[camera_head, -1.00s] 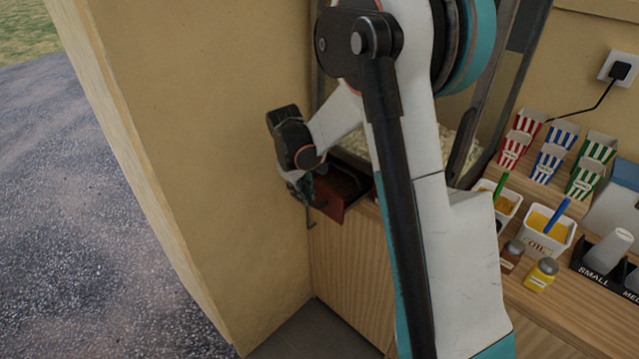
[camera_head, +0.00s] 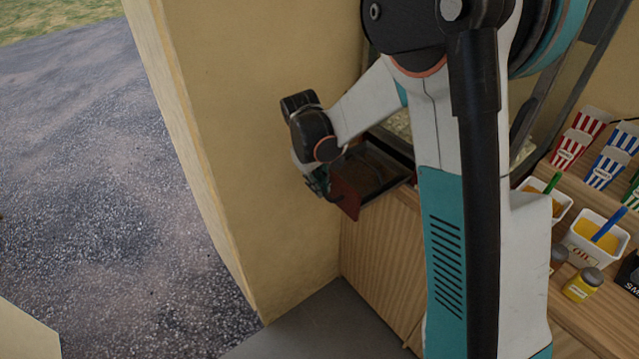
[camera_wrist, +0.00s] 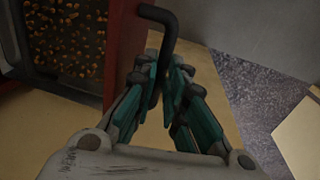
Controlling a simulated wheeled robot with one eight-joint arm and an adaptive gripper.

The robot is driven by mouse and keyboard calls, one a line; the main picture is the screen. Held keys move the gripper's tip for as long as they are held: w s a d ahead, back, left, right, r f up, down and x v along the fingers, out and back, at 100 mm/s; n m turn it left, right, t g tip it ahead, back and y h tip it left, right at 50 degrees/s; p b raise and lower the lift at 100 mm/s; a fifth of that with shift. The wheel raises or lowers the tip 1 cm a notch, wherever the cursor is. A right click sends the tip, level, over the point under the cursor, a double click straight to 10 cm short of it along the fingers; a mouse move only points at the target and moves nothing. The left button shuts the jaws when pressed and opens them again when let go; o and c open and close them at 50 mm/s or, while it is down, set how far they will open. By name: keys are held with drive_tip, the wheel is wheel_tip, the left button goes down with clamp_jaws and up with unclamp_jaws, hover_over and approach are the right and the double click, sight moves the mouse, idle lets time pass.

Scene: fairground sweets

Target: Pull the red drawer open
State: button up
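The red drawer (camera_head: 345,197) sticks out from the wooden counter below the popcorn cabinet, with its dark inside showing. In the wrist view its red front (camera_wrist: 124,50) stands at the left, with a black bar handle (camera_wrist: 168,20) bent out from it. My gripper (camera_wrist: 166,68) has its teal fingers close together on either side of the handle, and it looks shut on it. In the head view my gripper (camera_head: 318,182) is at the drawer's front, where its fingers and the handle are small and partly hidden.
Small orange-brown bits (camera_wrist: 68,40) lie in the dark tray behind the red front. A cream wall (camera_head: 235,130) stands close to the left of my gripper. Striped popcorn boxes (camera_head: 606,167), sauce tubs (camera_head: 590,240) and a yellow jar (camera_head: 583,285) stand on the right.

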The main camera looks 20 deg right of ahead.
drive_tip(key=shift+o, duration=0.5)
drive_tip(key=shift+r, duration=0.1)
wheel_tip(320, 180, up, 12)
drive_tip(key=a, duration=0.2)
drive_tip(key=shift+s+f, duration=0.2)
drive_tip(key=shift+s, duration=0.15)
drive_tip(key=s+d+r+m+t+y+b, duration=0.1)
drive_tip(key=s+r, duration=0.1)
drive_tip(key=s, duration=0.4)
drive_tip(key=s+d+r+m+t+b, duration=0.1)
drive_tip(key=s+r+t, duration=0.15)
drive_tip(key=s, duration=0.35)
drive_tip(key=s+f+m+t+y+b, duration=0.1)
drive_tip(key=s+f+m+t, duration=0.1)
drive_tip(key=s, duration=1)
drive_tip(key=shift+d+f+t+b, duration=0.2)
drive_tip(key=shift+f+t+b, duration=0.2)
drive_tip(key=shift+f, duration=0.35)
